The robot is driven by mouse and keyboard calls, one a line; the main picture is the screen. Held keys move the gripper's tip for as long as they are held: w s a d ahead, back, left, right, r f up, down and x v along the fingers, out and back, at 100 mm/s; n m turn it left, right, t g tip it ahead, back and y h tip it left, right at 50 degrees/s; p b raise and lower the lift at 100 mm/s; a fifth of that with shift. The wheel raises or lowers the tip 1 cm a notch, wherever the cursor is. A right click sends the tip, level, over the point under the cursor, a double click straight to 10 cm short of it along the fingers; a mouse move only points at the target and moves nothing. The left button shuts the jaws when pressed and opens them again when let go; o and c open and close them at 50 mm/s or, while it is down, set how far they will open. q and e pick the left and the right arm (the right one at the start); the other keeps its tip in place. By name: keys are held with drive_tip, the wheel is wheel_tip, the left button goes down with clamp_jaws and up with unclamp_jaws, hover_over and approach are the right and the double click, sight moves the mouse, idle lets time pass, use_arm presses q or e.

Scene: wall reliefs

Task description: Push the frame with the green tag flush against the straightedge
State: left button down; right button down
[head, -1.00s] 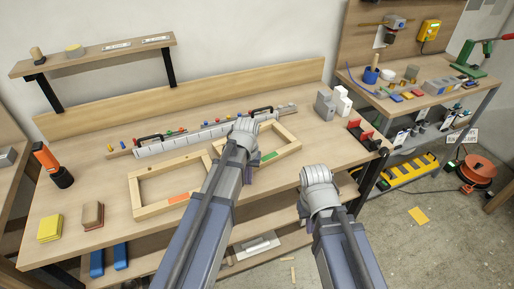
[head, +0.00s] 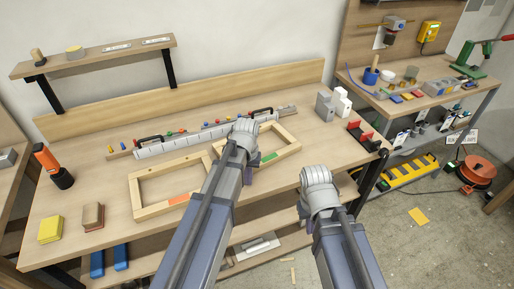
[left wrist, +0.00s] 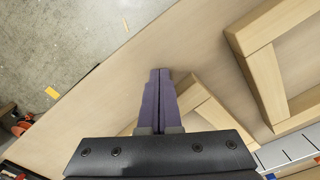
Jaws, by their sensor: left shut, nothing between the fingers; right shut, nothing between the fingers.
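The wooden frame with the green tag (head: 269,157) lies on the workbench, right of the other frame. My left arm covers its left part in the head view. The long pale straightedge (head: 157,149) lies behind both frames; how close the green-tagged frame is to it is hard to tell. My left gripper (head: 247,180) is shut and empty, pointing down by the frame's near side. In the left wrist view its fingers (left wrist: 158,88) are together beside a frame corner (left wrist: 197,100), contact unclear. My right gripper (head: 303,223) is shut and empty at the bench's front edge.
A second frame with an orange tag (head: 180,199) lies to the left. Colored pegs and black handles are along the straightedge. Yellow (head: 50,229) and brown (head: 93,216) blocks stand at front left. Grey blocks (head: 325,106) and a red-black holder (head: 361,131) are at right.

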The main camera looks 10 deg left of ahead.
use_arm(q)
drive_tip(key=shift+w+a, duration=0.65)
drive_tip(key=shift+w, duration=0.25)
drive_tip(key=shift+w+a, duration=0.6)
drive_tip(key=shift+w, duration=0.35)
drive_tip(key=shift+w+a, duration=0.65)
drive_tip(key=shift+w, duration=0.25)
idle(3.3)
drive_tip(key=shift+s+d, duration=0.75)
drive_tip(key=shift+s, duration=0.3)
wheel_tip(320, 180, up, 8)
drive_tip(key=p, duration=0.8)
drive_tip(key=shift+r, duration=0.1)
